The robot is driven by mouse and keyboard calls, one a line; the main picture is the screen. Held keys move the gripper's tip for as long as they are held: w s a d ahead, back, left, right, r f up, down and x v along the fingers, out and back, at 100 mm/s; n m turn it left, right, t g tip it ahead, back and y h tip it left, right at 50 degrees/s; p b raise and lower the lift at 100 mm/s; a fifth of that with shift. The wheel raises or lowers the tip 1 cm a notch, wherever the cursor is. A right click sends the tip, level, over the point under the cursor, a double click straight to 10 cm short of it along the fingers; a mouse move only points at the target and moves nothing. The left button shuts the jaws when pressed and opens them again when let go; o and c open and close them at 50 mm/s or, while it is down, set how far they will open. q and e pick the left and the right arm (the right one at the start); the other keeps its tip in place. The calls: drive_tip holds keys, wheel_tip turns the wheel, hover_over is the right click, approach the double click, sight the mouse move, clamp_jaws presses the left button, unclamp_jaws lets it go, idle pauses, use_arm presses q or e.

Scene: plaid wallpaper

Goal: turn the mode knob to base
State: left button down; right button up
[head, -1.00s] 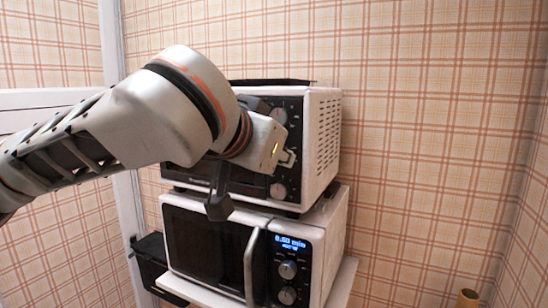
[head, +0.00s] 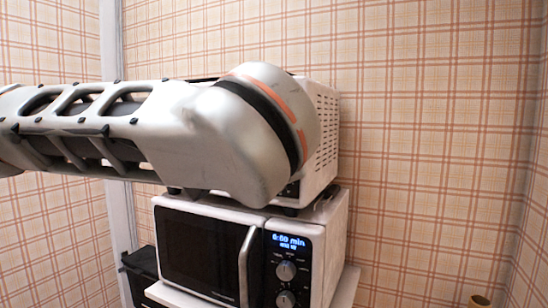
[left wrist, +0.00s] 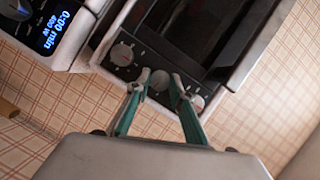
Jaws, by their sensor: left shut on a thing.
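The toaster oven (head: 327,135) sits on top of the microwave, and my left arm hides most of its front in the head view. The left wrist view shows its control panel (left wrist: 141,65), tilted, with a row of three grey knobs. My left gripper (left wrist: 160,82) has its two green fingers on either side of the middle knob (left wrist: 159,79), shut on it. One outer knob (left wrist: 122,54) and the other outer knob (left wrist: 197,101) stand clear of the grip. The knob labels are too small to read. My right gripper is in neither current view.
The white microwave (head: 335,240) below has a lit display (head: 289,241), knobs and a vertical door handle (head: 245,268). It stands on a white shelf (head: 345,290). A black bin-like object (head: 140,272) is at the left. The right side of the room is open to the plaid wall.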

use_arm(q)
drive_tip(key=m+t+b, duration=0.1)
drive_tip(key=m, duration=0.2)
drive_tip(key=shift+f+b, duration=0.2)
drive_tip(key=shift+b, duration=0.1)
use_arm(e)
drive_tip(key=shift+s+f, duration=0.25)
drive_tip(key=shift+f, duration=0.8)
use_arm(q)
drive_tip(key=shift+y, duration=0.3)
drive_tip(key=c, duration=1.8)
unclamp_jaws()
use_arm(e)
drive_tip(key=shift+f, duration=0.1)
drive_tip(key=shift+f, duration=0.1)
use_arm(q)
drive_tip(key=shift+s+r+t, duration=0.1)
drive_tip(key=shift+t, duration=0.2)
use_arm(e)
drive_tip(key=shift+d, duration=0.1)
